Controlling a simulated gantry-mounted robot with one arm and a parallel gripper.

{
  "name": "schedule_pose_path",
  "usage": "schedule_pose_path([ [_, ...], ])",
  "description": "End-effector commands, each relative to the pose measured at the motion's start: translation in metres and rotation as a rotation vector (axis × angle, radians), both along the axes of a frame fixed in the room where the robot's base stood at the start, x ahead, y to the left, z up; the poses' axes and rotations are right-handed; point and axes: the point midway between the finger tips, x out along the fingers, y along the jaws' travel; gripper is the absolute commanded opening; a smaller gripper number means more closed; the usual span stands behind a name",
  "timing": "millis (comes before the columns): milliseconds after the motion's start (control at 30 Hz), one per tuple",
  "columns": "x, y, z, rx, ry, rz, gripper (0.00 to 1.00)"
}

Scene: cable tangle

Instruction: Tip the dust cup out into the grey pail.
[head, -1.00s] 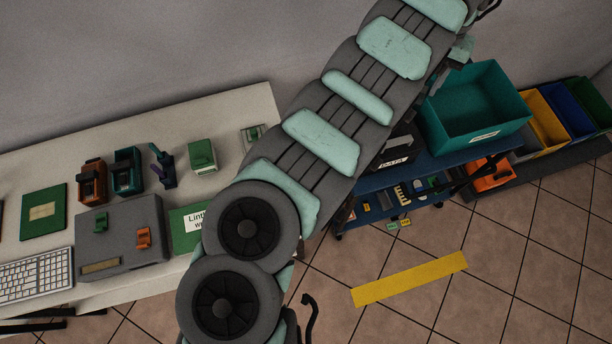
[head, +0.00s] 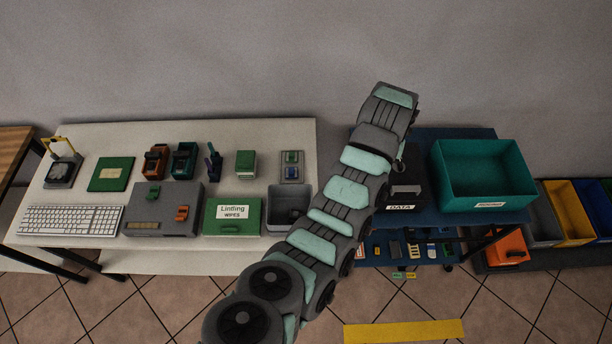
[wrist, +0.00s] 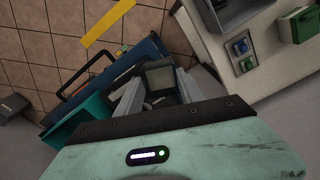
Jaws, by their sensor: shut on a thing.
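In the wrist view my gripper (wrist: 157,90) is shut on a small dark grey-olive box-like cup (wrist: 160,76), which I take for the dust cup. Its contents cannot be made out. The cup is over the blue cart, apart from the white table. An open grey square container (head: 284,203), seemingly the pail, stands at the white table's front right; its grey edge also shows at the top of the wrist view (wrist: 232,14). In the head view the gripper and cup are hidden by my arm.
The white table (head: 92,140) holds a keyboard, a grey case, a green wipes box (head: 232,216) and several small tools. The blue cart (head: 425,215) carries a black DATA box and a teal bin (head: 482,175). Several coloured bins stand at the right.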

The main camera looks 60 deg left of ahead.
Motion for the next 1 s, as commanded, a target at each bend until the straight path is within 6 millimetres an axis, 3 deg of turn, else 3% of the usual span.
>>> schedule_pose_path([
  [33,-0.027,0.018,-0.003,-0.002,0.001,0.056,0.12],
  [200,-0.113,0.061,-0.027,-0.001,0.0,0.209,0.12],
  [300,-0.157,0.075,-0.037,-0.001,0.0,0.278,0.12],
  [433,-0.198,0.083,-0.046,-0.002,-0.001,0.338,0.12],
  [600,-0.222,0.087,-0.052,0.003,-0.005,0.373,0.12],
  [1000,-0.227,0.079,-0.055,0.137,-0.113,0.373,0.12],
])
